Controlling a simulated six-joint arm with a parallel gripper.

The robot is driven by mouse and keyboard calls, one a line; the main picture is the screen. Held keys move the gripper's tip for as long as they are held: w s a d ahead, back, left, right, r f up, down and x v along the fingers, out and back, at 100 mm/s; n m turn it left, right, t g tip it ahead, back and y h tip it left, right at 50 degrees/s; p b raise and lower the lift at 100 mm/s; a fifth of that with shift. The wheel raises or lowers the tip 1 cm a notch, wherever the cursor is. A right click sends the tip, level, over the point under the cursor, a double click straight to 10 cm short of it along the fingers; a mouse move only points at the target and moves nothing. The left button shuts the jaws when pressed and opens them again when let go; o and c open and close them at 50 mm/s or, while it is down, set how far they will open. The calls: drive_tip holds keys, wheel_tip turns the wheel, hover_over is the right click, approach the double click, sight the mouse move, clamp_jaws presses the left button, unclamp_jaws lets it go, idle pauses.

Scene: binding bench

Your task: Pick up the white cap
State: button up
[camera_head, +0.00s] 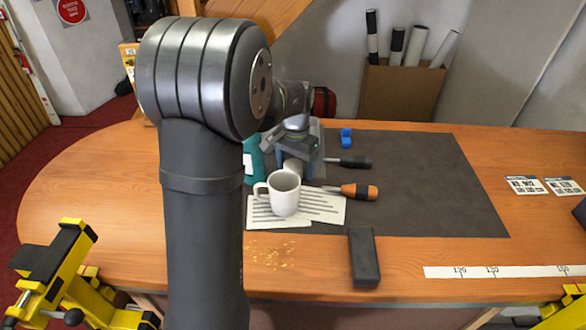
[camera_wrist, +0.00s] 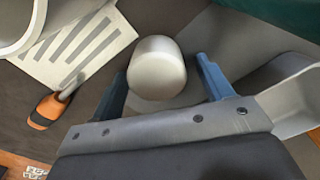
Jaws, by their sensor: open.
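The white cap (camera_wrist: 156,68) is a pale, rounded piece in the wrist view, lying between the two blue fingers of my gripper (camera_wrist: 162,72). The fingers are apart, with a visible gap on each side of the cap, wider on the right. In the camera_head view my gripper (camera_head: 296,152) is over the left part of the dark mat (camera_head: 430,180), just behind the white mug (camera_head: 284,194). The cap (camera_head: 292,166) shows there only in part, above the mug's rim and below the gripper.
Printed sheets (camera_head: 326,206) lie by the mug, with an orange-handled screwdriver (camera_head: 358,191) to the right. A dark-handled tool (camera_head: 350,162), a blue piece (camera_head: 346,138) and a teal item (camera_head: 253,158) are nearby. A black block (camera_head: 364,257) lies in front. The mat's right side is clear.

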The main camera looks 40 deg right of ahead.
drive_tip(key=c, duration=1)
drive_tip(key=shift+r, duration=0.1)
